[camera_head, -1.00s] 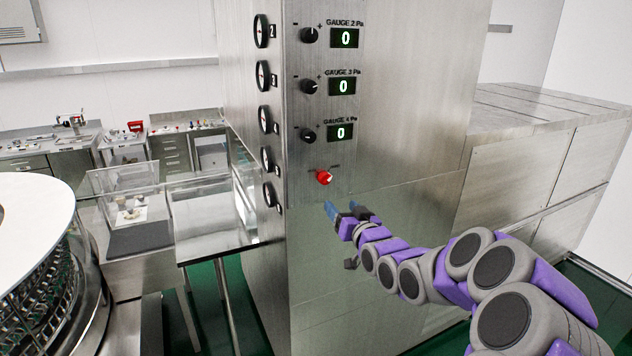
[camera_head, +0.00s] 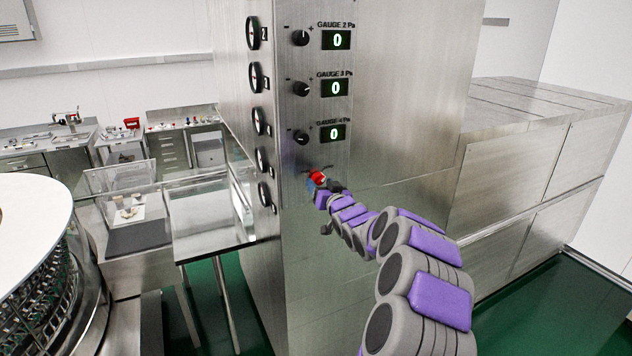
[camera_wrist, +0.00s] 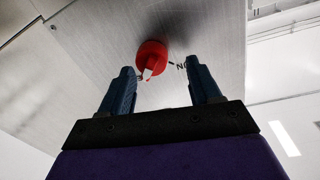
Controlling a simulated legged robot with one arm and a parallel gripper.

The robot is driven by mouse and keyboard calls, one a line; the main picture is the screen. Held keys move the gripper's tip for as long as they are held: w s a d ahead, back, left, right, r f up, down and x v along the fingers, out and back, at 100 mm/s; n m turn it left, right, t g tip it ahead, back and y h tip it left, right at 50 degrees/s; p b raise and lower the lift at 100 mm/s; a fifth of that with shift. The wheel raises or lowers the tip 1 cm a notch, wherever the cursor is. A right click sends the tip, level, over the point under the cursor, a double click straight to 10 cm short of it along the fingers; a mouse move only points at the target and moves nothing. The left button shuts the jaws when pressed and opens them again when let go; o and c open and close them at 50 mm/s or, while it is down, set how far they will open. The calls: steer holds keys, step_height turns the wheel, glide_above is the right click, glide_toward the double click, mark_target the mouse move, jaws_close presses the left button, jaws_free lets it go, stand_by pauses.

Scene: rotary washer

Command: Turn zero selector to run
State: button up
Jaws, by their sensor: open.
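The red selector knob (camera_head: 317,177) sits low on the steel panel, below the gauge 4 display. In the wrist view the red knob (camera_wrist: 151,58) has a white mark on its lower part, and part of a label shows to its right. My gripper (camera_head: 320,186) is at the panel, just below the knob and overlapping it in the head view. In the wrist view my gripper (camera_wrist: 160,80) is open, with a blue finger on each side of the knob's line and the knob slightly beyond the tips. I cannot tell whether the fingers touch it.
Black knobs (camera_head: 301,137) and green-digit displays (camera_head: 333,132) reading 0 stand above the selector. Round gauges (camera_head: 265,195) line the cabinet's left edge. A steel table (camera_head: 210,248) and a round washer (camera_head: 45,270) stand left. The floor at right is clear.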

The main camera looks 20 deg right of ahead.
mark_target(324, 180)
steer(key=w+d, duration=0.1)
steer(key=d, duration=0.1)
steer(key=shift+w+d+f, duration=0.3)
steer(key=shift+w+d, duration=0.05)
steer(key=shift+w, duration=0.05)
steer(key=shift+w+d, duration=0.1)
steer(key=shift+w, duration=0.1)
steer(key=shift+w+a+r, duration=0.1)
steer(key=shift+w+a, duration=0.1)
steer(key=shift+a, duration=1.2)
steer(key=shift+c, duration=0.8)
steer(key=shift+d, duration=0.1)
steer(key=shift+c, duration=0.8)
steer(key=shift+s+d, duration=0.15)
steer(key=shift+d, duration=0.5)
steer(key=shift+c, duration=1.4)
steer(key=c, duration=0.3)
steer(key=shift+a, duration=0.3)
steer(key=shift+c, duration=0.7)
